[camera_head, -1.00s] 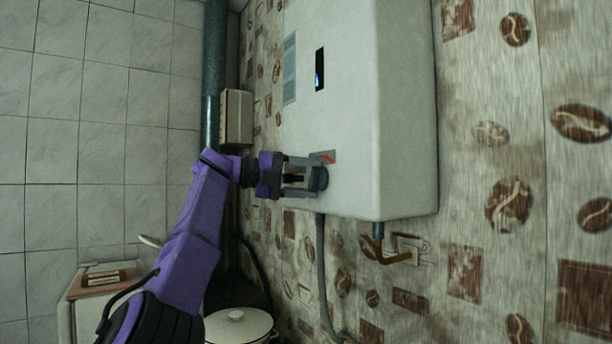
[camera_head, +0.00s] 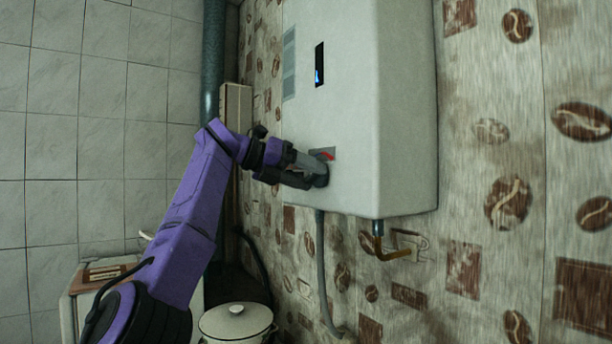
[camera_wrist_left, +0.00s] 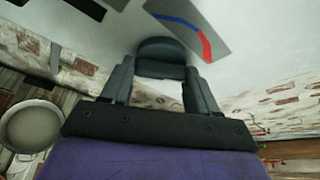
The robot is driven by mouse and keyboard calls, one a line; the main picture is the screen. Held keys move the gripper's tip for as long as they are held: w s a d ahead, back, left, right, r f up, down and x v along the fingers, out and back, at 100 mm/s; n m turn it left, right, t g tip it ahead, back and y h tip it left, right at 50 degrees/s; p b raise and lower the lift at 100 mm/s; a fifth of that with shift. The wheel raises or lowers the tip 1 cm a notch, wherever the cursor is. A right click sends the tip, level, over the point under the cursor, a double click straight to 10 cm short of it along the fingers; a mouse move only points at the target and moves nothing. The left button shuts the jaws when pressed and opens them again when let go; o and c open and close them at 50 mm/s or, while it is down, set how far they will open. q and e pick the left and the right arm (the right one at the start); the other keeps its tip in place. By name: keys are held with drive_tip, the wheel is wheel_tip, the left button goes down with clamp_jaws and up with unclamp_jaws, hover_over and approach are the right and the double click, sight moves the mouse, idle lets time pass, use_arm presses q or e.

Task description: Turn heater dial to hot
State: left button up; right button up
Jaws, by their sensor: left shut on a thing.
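The white water heater (camera_head: 350,100) hangs on the wall, with a slot showing a blue flame. Its dark grey dial (camera_head: 321,178) is low on the front, beside a plate with a red mark (camera_head: 327,154). In the left wrist view the dial (camera_wrist_left: 162,52) sits between the fingers, below a curved blue-to-red scale (camera_wrist_left: 190,28). My left gripper (camera_head: 312,172) is shut on the dial; its fingers also show in the wrist view (camera_wrist_left: 160,85). The fingers hide part of the dial in the head view. My right gripper is not in view.
A grey hose (camera_head: 321,270) and a brass pipe (camera_head: 388,252) come down from the heater. A dark green pipe (camera_head: 212,60) runs up the corner. The patterned wall at right is clear.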

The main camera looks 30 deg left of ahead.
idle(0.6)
use_arm(q)
drive_tip(key=o, duration=1.1)
drive_tip(key=shift+c, duration=0.2)
drive_tip(key=v, duration=1)
drive_tip(key=shift+s, duration=0.25)
drive_tip(key=shift+r, duration=0.1)
